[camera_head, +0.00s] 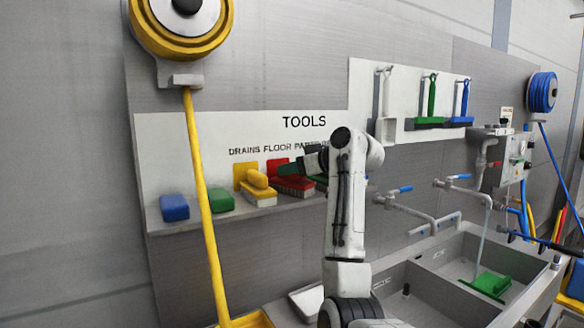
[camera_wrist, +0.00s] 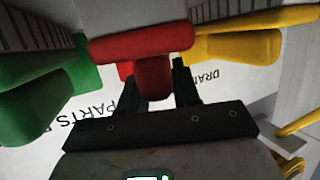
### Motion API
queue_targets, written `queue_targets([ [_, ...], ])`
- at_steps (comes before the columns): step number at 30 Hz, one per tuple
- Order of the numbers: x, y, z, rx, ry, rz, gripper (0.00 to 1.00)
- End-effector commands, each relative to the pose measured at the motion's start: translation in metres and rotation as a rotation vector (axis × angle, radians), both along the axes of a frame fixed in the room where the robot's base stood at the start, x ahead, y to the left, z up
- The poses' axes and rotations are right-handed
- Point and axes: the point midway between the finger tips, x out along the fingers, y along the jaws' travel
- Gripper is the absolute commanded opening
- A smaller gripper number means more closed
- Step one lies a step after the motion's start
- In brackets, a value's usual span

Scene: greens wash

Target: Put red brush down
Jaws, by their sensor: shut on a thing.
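The red brush (camera_head: 292,183) is at the wall shelf, to the right of the yellow brush (camera_head: 257,182) in the head view. Its bristles are level with the shelf (camera_head: 235,212); I cannot tell whether they touch it. In the wrist view the red brush (camera_wrist: 140,45) is straight ahead. My gripper (camera_wrist: 158,84) is shut on its red handle, with a dark finger on each side. In the head view my gripper (camera_head: 298,166) is partly hidden, reaching the brush from the right.
A blue brush (camera_head: 174,208) and a green brush (camera_head: 220,201) stand farther left on the shelf. The wrist view shows a green brush (camera_wrist: 40,90) and a yellow brush (camera_wrist: 235,47) close on either side. A yellow hose (camera_head: 203,200) hangs before the shelf. Taps and a sink (camera_head: 425,285) are right.

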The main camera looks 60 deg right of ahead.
Motion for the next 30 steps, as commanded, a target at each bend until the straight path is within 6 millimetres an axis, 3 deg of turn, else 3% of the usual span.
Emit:
queue_targets([
  [4,0.000,0.000,-0.002,0.000,0.000,0.000,0.00],
  [5,0.000,0.000,-0.002,0.000,0.001,0.000,0.33],
  [12,0.000,0.000,-0.002,0.001,0.001,0.000,0.56],
  [22,-0.002,0.000,0.000,0.001,0.000,-0.001,0.57],
  [30,-0.044,0.006,0.011,-0.003,-0.003,-0.004,0.57],
])
